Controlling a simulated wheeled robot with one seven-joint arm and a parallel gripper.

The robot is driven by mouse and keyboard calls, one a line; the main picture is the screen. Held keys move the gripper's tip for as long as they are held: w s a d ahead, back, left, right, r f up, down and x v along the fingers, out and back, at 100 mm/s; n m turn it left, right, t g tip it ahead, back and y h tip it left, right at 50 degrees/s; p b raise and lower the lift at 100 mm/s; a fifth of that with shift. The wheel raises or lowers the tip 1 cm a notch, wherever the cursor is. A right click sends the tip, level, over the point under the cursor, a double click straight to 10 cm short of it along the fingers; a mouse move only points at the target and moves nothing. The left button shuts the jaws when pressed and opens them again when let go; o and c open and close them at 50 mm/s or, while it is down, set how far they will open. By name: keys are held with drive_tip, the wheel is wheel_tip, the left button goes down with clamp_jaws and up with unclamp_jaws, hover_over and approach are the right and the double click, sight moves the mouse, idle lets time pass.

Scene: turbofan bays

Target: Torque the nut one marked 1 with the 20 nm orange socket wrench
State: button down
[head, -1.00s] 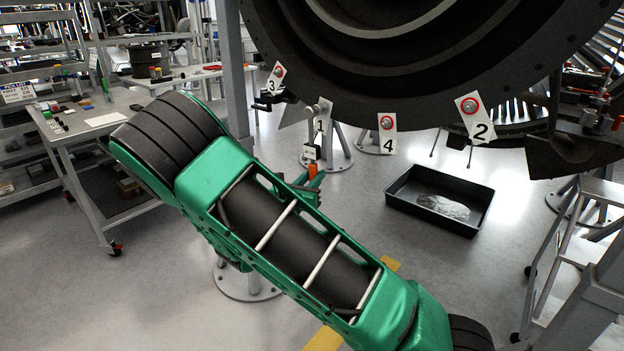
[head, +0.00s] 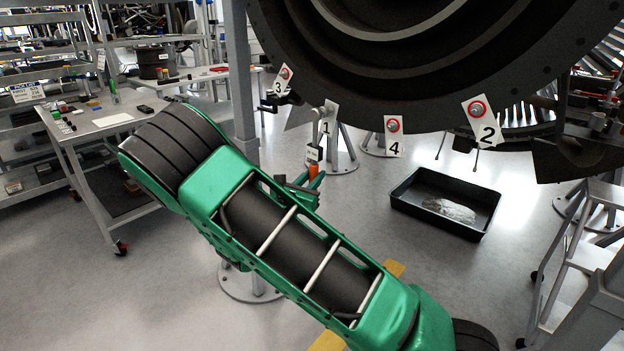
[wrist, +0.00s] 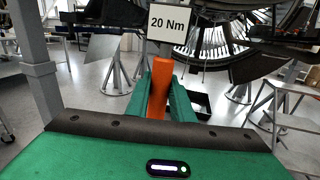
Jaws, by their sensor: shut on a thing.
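My gripper (head: 308,190) is shut on the orange handle of the 20 Nm socket wrench (head: 315,171). In the wrist view the orange handle (wrist: 160,80) stands upright between the green fingers, with a white "20 Nm" label above it. The wrench's grey upper end reaches up to the white tag marked 1 (head: 327,127) on the lower rim of the engine casing. The nut at tag 1 is hidden behind the wrench head, and I cannot tell whether the socket is seated on it.
Tags 3 (head: 282,84), 4 (head: 394,147) and 2 (head: 487,133) hang along the same rim, with red-ringed nuts. A black tray (head: 410,203) lies on the floor. A bench (head: 85,132) stands left, steps (head: 580,240) right.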

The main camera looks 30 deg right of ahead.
drive_tip(key=shift+w+r, duration=0.1)
drive_tip(key=shift+w, duration=0.05)
drive_tip(key=shift+w+a+m, duration=0.15)
drive_tip(key=shift+w+m, duration=0.1)
drive_tip(key=shift+m, duration=0.05)
drive_tip(key=shift+s, duration=0.1)
